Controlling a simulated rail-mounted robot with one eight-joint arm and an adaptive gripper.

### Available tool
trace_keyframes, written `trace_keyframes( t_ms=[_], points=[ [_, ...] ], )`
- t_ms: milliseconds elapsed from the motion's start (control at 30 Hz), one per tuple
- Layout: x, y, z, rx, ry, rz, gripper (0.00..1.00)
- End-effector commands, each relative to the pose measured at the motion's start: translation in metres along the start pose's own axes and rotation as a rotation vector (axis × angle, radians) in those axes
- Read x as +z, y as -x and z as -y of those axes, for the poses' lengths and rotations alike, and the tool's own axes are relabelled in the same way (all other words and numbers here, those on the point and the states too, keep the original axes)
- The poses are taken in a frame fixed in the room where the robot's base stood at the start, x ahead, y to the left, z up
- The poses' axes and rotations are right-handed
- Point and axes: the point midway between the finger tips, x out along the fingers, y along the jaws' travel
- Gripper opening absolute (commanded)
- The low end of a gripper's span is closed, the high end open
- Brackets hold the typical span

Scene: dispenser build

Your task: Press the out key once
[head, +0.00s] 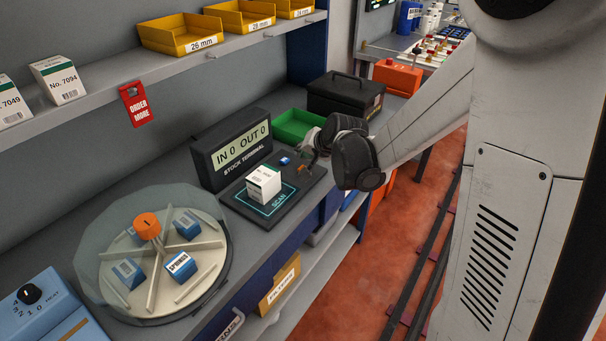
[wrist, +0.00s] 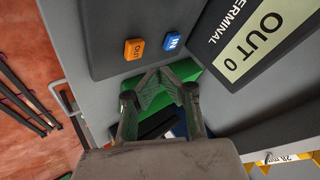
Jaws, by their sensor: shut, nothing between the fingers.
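The orange OUT key (wrist: 134,49) sits on the dark base plate of the stock terminal (head: 240,158), next to the blue IN key (wrist: 172,41). The blue key also shows in the head view (head: 285,160); the orange key is partly hidden there by my gripper. The terminal display reads IN 0 OUT 0, and OUT 0 shows in the wrist view (wrist: 253,45). My gripper (wrist: 158,73) is shut and empty, its tips together. In the wrist view the tips appear just below the two keys; their height above the plate is hard to tell.
A white box (head: 263,183) stands on the SCAN area of the plate. A green bin (head: 296,126) and a black case (head: 345,97) stand behind the keys. A covered round carousel (head: 150,255) is at the front left.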

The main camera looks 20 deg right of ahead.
Motion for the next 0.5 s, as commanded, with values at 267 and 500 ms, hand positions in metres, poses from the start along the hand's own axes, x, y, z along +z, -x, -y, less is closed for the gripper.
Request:
trace_keyframes(
  t_ms=[267,500],
  points=[
    [0.0097,-0.0135,-0.0098,0.000,0.000,0.000,0.00],
    [0.0092,-0.0128,-0.0092,0.000,0.000,0.000,0.00]
  ],
)
